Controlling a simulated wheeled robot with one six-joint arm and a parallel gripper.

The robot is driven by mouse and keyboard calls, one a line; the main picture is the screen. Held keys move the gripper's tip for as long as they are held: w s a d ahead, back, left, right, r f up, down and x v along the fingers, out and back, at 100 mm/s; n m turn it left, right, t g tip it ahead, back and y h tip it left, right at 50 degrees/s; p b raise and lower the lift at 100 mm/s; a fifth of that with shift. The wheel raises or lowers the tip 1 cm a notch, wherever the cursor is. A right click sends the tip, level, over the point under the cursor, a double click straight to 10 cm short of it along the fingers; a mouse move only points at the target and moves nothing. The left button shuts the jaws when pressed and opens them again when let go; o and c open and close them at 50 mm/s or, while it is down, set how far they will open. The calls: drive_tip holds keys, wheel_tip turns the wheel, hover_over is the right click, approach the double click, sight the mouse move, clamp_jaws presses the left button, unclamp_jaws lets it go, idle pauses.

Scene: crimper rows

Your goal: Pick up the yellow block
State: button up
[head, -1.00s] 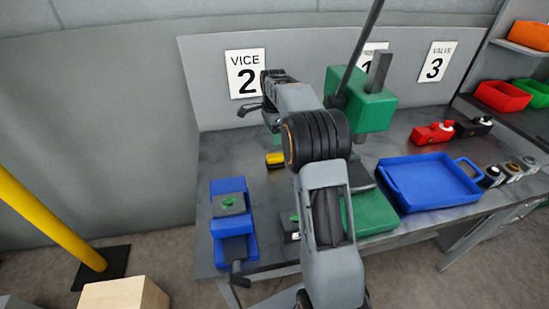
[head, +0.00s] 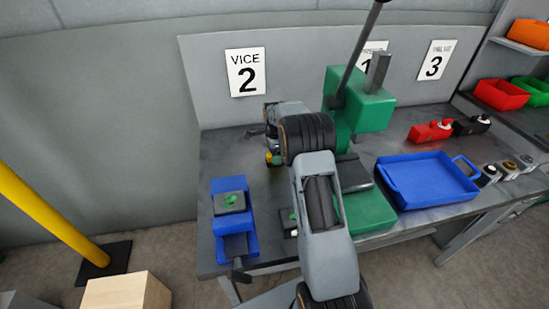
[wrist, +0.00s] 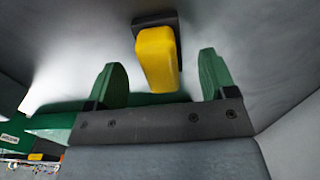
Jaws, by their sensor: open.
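The yellow block (wrist: 156,60) shows large in the wrist view, with a dark piece at its far end. It lies in the gap between the two green fingers of my gripper (wrist: 164,82), which is open. Clear space shows on both sides of the block, and neither finger appears to touch it. In the head view a small bit of the yellow block (head: 276,159) shows at the gripper end of my arm, on the grey workbench (head: 240,152). My arm hides most of it there.
A green press (head: 360,108) stands right of my arm. A blue vice (head: 250,216) is at the bench's front left. A blue tray (head: 430,183) lies to the right, with a red part (head: 430,131) behind it. The bench's back left is clear.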

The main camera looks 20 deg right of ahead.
drive_tip(key=shift+d+f, duration=0.1)
drive_tip(key=shift+f, duration=1.5)
drive_tip(key=shift+c, duration=0.3)
drive_tip(key=c, duration=1)
drive_tip(key=shift+r, duration=0.1)
drive_tip(key=shift+r, duration=0.55)
drive_tip(key=s+d+r+b, duration=0.1)
drive_tip(key=s+r+b, duration=0.3)
drive_tip(key=s+r, duration=0.7)
drive_tip(key=s, duration=0.3)
drive_tip(key=shift+d+r, duration=0.4)
